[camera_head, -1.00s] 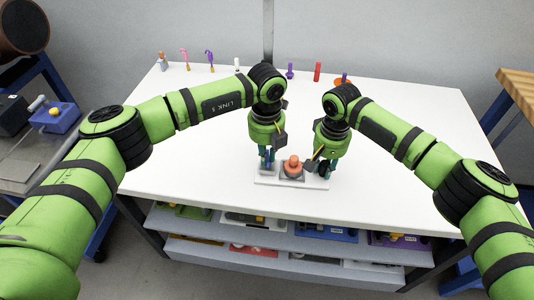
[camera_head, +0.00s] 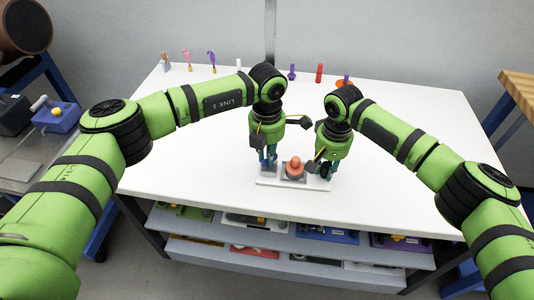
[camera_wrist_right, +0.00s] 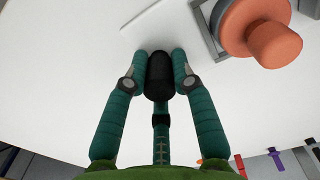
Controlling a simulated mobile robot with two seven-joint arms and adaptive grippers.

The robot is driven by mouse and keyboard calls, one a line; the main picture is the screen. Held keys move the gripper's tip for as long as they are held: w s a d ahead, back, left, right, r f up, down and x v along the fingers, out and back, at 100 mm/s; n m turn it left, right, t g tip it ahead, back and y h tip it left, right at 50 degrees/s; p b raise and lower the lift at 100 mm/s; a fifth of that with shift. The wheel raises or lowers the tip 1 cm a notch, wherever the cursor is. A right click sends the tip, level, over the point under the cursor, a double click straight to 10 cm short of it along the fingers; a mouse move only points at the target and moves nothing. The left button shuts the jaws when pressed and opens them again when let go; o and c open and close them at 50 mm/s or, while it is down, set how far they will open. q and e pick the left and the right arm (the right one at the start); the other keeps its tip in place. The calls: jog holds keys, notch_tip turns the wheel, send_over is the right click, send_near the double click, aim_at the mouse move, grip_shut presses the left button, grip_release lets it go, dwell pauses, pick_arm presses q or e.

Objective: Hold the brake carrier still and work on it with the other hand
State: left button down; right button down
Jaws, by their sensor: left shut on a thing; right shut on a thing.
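The brake carrier appears to be the pale plate (camera_head: 292,183) near the table's front edge. A grey square seat with an orange stepped knob (camera_head: 294,168) stands at its middle; the knob also shows in the right wrist view (camera_wrist_right: 262,30). My left gripper (camera_head: 268,163) points down at the plate's left end, shut on a small grey-blue part (camera_head: 262,166) that its fingers mostly hide. My right gripper (camera_head: 325,170) is at the plate's right end. In the right wrist view its fingers (camera_wrist_right: 158,75) are shut on a black rounded cylinder (camera_wrist_right: 159,82).
Several small coloured parts stand along the table's back edge, including a red cylinder (camera_head: 319,73) and a purple one (camera_head: 292,73). The white table (camera_head: 420,115) is otherwise largely clear. Shelves below (camera_head: 270,232) hold trays. A side bench stands at left.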

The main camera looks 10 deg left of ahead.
pick_arm(q)
jog(key=m, duration=0.4)
jog(key=shift+w+r+m, duration=0.15)
jog(key=shift+w+m, duration=0.15)
jog(key=m, duration=0.4)
jog(key=shift+w, duration=0.1)
dwell(0.4)
jog(key=c, duration=1.2)
grip_release()
jog(key=shift+c, duration=0.2)
notch_tip(320, 180, up, 12)
jog(key=shift+s, duration=0.2)
jog(key=shift+a, duration=0.1)
